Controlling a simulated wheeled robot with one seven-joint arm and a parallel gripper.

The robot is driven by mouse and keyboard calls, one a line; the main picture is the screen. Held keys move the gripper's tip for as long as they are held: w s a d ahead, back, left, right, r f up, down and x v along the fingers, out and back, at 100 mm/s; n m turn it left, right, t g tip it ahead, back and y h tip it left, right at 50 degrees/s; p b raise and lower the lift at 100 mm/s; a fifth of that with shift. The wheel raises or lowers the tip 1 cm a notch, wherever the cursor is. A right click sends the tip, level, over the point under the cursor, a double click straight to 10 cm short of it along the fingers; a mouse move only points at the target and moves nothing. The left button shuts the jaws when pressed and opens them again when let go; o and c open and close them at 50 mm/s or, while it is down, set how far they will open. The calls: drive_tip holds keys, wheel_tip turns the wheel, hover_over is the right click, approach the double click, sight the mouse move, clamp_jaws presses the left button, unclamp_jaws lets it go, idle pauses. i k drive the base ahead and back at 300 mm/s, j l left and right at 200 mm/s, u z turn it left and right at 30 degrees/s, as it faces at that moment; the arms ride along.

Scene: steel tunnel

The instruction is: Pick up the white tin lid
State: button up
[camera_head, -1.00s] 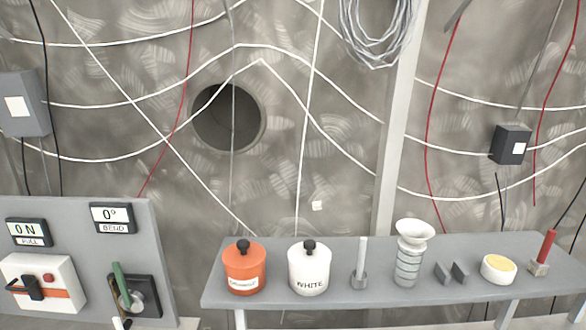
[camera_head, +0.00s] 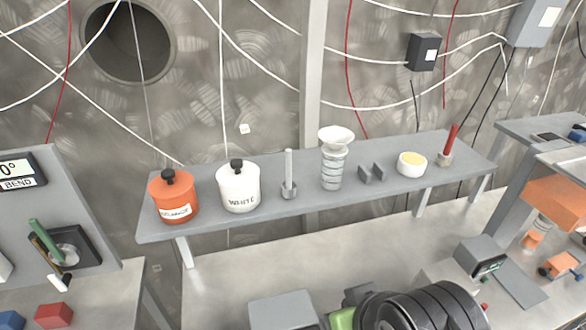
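The white tin (camera_head: 239,189) stands upright on the grey shelf (camera_head: 230,222), with the word WHITE on its front. Its lid (camera_head: 237,168) is on top and has a dark round knob. An orange tin (camera_head: 173,199) with a similar dark knob stands just to its left, a small gap apart.
Right of the white tin stand a white rod in a holder (camera_head: 289,175), a funnel on a ribbed jar (camera_head: 333,160), grey blocks (camera_head: 371,173), a white bowl (camera_head: 411,164) and a red-handled stick (camera_head: 448,146). Bare bench shows below the shelf.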

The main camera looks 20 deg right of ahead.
sight(238, 173)
drive_tip(key=u, duration=0.45)
drive_tip(key=k+l+u, duration=0.1)
drive_tip(key=u, duration=0.35)
drive_tip(key=k+u, duration=0.1)
drive_tip(key=u, duration=0.75)
drive_tip(key=k+u, duration=0.15)
drive_tip(key=u, duration=0.3)
